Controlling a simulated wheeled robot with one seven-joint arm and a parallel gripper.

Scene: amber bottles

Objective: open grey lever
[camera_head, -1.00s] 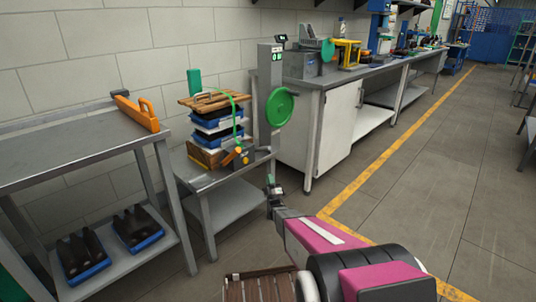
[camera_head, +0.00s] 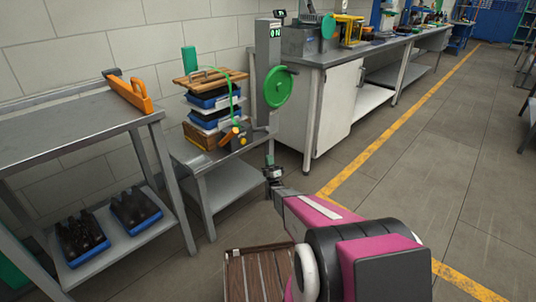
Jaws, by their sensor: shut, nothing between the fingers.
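A grey upright press (camera_head: 265,75) with a small display and a green handwheel (camera_head: 278,87) stands on a low metal table. At its base is a small grey part with yellow-orange knobs (camera_head: 230,136). I cannot pick out a separate grey lever for certain at this size. My gripper (camera_head: 270,160) is shut and empty, in front of the low table's right side and apart from the press as far as I can tell. My pink and black arm comes up from the bottom.
A stack of blue trays (camera_head: 212,98) under a wooden board is left of the press. A grey bench (camera_head: 75,125) with an orange handle (camera_head: 130,94) is at left; blue trays of dark bottles (camera_head: 136,210) sit on its shelf. Open floor lies right.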

